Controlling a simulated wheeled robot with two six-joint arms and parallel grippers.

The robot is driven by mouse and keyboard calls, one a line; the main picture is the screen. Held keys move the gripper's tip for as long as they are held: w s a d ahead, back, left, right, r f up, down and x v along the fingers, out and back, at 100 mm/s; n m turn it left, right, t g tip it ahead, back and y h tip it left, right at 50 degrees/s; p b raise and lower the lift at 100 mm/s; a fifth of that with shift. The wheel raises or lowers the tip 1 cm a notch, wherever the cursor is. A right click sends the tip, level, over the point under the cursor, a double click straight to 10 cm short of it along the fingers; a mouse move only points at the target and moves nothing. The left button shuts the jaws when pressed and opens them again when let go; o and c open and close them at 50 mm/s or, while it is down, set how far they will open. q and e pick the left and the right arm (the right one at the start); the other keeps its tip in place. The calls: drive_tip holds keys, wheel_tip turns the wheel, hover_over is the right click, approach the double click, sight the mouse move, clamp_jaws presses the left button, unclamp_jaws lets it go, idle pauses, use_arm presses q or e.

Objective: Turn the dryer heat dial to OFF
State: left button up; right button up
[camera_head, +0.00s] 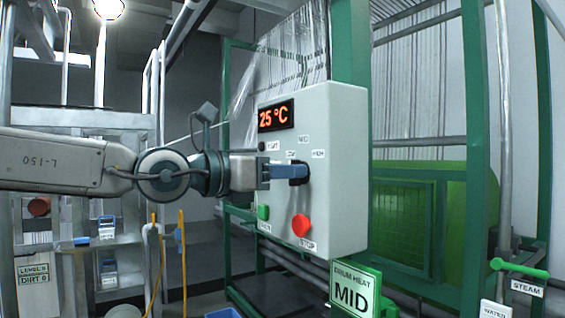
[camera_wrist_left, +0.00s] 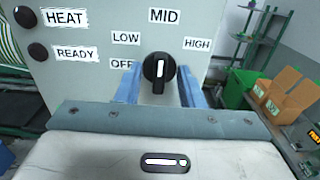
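The black heat dial (camera_wrist_left: 158,70) is on the front of the grey control box (camera_head: 340,150). Its white pointer line stands about upright, toward the MID label (camera_wrist_left: 165,16). The OFF label (camera_wrist_left: 121,64) is left of the dial, below LOW; HIGH is on the right. My left gripper (camera_wrist_left: 158,88) is at the panel with its two blue fingers apart, one on each side of the dial, with small gaps showing. In the head view the left gripper (camera_head: 284,172) partly covers the dial. My right gripper is not in view.
A display (camera_head: 276,115) on the box reads 25 °C. A red button (camera_head: 301,225) and a green button (camera_head: 263,212) sit below the dial. A green sign (camera_head: 354,289) reads DRUM HEAT MID. Green frame posts (camera_head: 476,150) stand to the right.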

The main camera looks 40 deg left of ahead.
use_arm(q)
clamp_jaws()
drive_tip(key=shift+n, duration=0.3)
drive_tip(key=shift+a+f+n+p, duration=0.15)
drive_tip(key=shift+n+p, duration=2.45)
drive_tip(key=shift+n, duration=1.7)
drive_tip(key=shift+a+f+n+p, duration=0.1)
drive_tip(key=shift+n+p, duration=2.5)
drive_tip(key=shift+n, duration=1.7)
